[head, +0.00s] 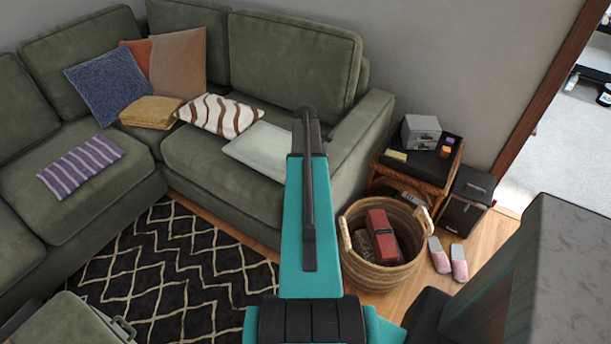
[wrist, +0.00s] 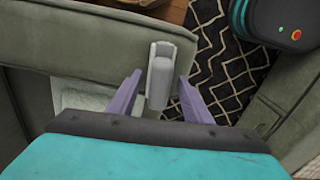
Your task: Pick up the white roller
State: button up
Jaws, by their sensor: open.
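The white roller (wrist: 161,84) shows in the wrist view as a pale grey-white piece with a rounded body. It appears to lie at the green sofa's armrest (wrist: 90,35). My gripper (wrist: 160,76) is open, with its two purple fingers on either side of the roller. A gap shows between the roller and each finger. I cannot tell how far below the fingertips it is. In the head view my teal arm reaches over the sofa, and neither the roller nor the fingers can be made out.
The green sectional (head: 210,170) carries cushions, a folded yellow cloth (head: 150,111) and a pale flat piece (head: 262,152). A wicker basket (head: 352,262) with red items stands right of my arm. A side table (head: 432,172) and pink slippers (head: 440,255) are beyond. A patterned rug (head: 180,270) covers the floor.

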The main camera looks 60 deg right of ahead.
grip_shut()
jog(key=shift+r, duration=0.15)
dwell(0.4)
jog(key=shift+r+b, duration=0.65)
jog(key=shift+r, duration=0.65)
jog(key=shift+s+a+r, duration=0.15)
jog(key=shift+s+r, duration=0.05)
jog(key=shift+r, duration=0.1)
jog(key=s+a+b, duration=0.1)
jog(key=s+a, duration=0.3)
jog(key=s, duration=0.2)
jog(key=s+a+r+b, duration=0.1)
jog(key=s+a+b, duration=0.1)
jog(key=s, duration=0.5)
jog(key=shift+s+a+r, duration=0.25)
jog(key=shift+a, duration=0.6)
